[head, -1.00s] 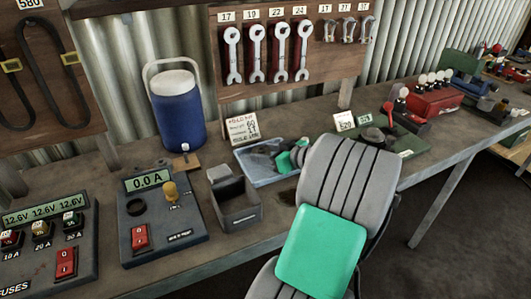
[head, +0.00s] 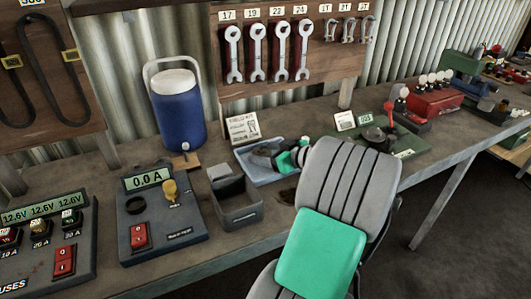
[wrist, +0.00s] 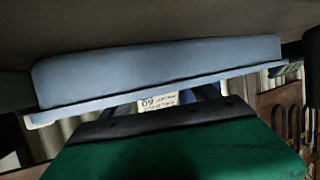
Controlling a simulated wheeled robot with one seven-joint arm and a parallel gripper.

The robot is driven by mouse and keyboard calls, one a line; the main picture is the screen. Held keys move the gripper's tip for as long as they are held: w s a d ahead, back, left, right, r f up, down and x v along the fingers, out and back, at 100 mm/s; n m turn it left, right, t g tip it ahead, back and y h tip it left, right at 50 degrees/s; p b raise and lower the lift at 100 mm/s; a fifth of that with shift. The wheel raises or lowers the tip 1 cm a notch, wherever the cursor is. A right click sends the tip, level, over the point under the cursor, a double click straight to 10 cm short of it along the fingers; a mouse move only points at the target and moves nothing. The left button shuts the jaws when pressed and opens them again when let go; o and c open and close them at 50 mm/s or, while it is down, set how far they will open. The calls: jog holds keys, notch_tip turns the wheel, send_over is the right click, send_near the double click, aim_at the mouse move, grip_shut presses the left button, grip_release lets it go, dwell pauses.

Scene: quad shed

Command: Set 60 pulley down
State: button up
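The 60 pulley is not clearly recognisable in either view. In the head view my gripper (head: 268,156) is low over the shallow light-blue tray (head: 268,176) on the bench. Its dark end is small there, and my arm partly hides that area. The wrist view is upside down. Dark shapes stand at the left and right edges of the wrist view. I cannot tell whether anything is held between my fingers.
A grey open bin (head: 238,208) stands left of the tray, near a meter box (head: 160,225). A blue cooler (head: 177,115) and a paper card (head: 242,128) stand behind. A green station (head: 400,147) with a dark round part lies right. Wrenches hang on a board (head: 290,85).

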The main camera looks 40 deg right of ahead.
jog(key=shift+o, duration=0.3)
jog(key=shift+s+a+f, duration=0.1)
jog(key=shift+f, duration=0.4)
jog(key=shift+s+a+f, duration=0.1)
jog(key=shift+f, duration=0.4)
jog(key=shift+r, duration=0.15)
jog(key=v, duration=0.3)
jog(key=r+v, duration=0.1)
jog(key=v, duration=0.3)
jog(key=p+v, duration=0.1)
jog(key=v, duration=0.3)
jog(key=shift+w+d+r, duration=0.15)
jog(key=shift+d+r, duration=0.2)
jog(key=shift+s+r, duration=0.25)
jog(key=shift+s, duration=0.15)
